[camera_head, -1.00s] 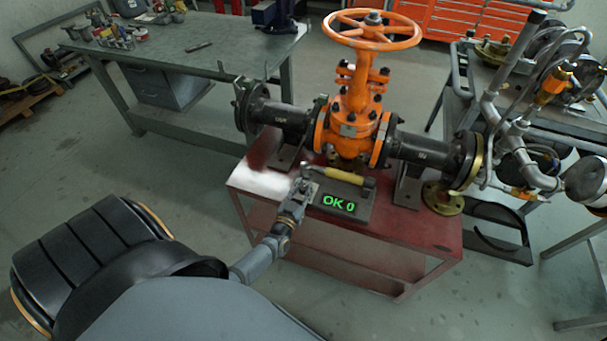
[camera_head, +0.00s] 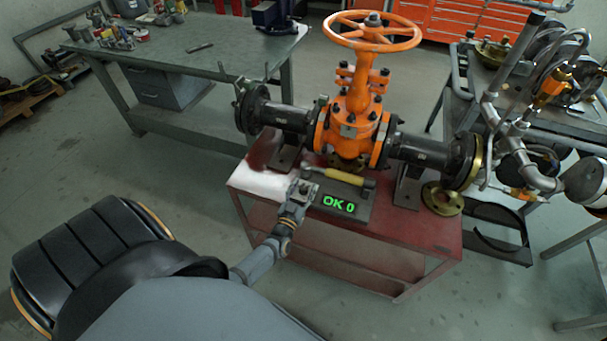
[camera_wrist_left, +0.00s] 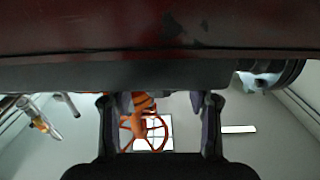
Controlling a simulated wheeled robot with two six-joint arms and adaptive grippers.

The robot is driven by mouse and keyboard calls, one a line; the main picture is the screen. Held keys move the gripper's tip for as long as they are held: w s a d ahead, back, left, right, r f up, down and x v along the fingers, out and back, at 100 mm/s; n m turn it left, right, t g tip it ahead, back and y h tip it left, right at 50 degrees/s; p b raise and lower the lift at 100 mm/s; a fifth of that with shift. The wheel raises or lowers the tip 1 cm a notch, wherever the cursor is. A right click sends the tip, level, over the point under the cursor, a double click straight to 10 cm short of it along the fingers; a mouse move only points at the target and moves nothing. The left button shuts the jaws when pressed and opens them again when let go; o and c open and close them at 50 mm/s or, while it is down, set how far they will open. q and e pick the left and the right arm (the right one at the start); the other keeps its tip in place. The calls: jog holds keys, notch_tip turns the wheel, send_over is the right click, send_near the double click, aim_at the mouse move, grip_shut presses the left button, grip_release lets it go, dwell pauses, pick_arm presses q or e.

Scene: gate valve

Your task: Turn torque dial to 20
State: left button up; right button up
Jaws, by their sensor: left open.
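The yellow-handled tool (camera_head: 338,176) lies on a dark base plate (camera_head: 362,214) in front of the orange gate valve (camera_head: 350,125). A green readout (camera_head: 338,203) on that plate shows "OK 0". I cannot make out a separate torque dial or its scale. My left gripper (camera_head: 302,187) is just in front of the handle's left end, near the readout's left side. In the left wrist view its two fingers (camera_wrist_left: 160,112) are wide apart, with nothing seen between them except the distant orange handwheel (camera_wrist_left: 143,128). Contact with the tool cannot be told. My right gripper is not in view.
The red cart (camera_head: 400,240) carries the valve and its black flanged pipes (camera_head: 430,155). A brass flange (camera_head: 442,198) lies at the cart's right. A grey workbench (camera_head: 190,65) stands behind left, and a cart with piping (camera_head: 520,150) stands at right.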

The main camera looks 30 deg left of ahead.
pick_arm(q)
jog(key=v, duration=1.2)
jog(key=s+d+f+m+g+h, duration=0.15)
jog(key=s+f+g, duration=0.3)
jog(key=f, duration=0.65)
jog(key=s+d+f+m+g+h, duration=0.15)
jog(key=s+f+g, duration=0.35)
jog(key=f, duration=0.5)
jog(key=s+a+f+g, duration=0.1)
jog(key=s+f+g, duration=0.2)
jog(key=s, duration=0.7)
jog(key=s+a+f+g+p, duration=0.1)
jog(key=s+f+g, duration=0.2)
jog(key=s+f, duration=0.4)
jog(key=s, duration=0.3)
jog(key=shift+s+f+g+h, duration=0.2)
jog(key=shift+f+g+h, duration=0.1)
jog(key=shift+f+g, duration=0.1)
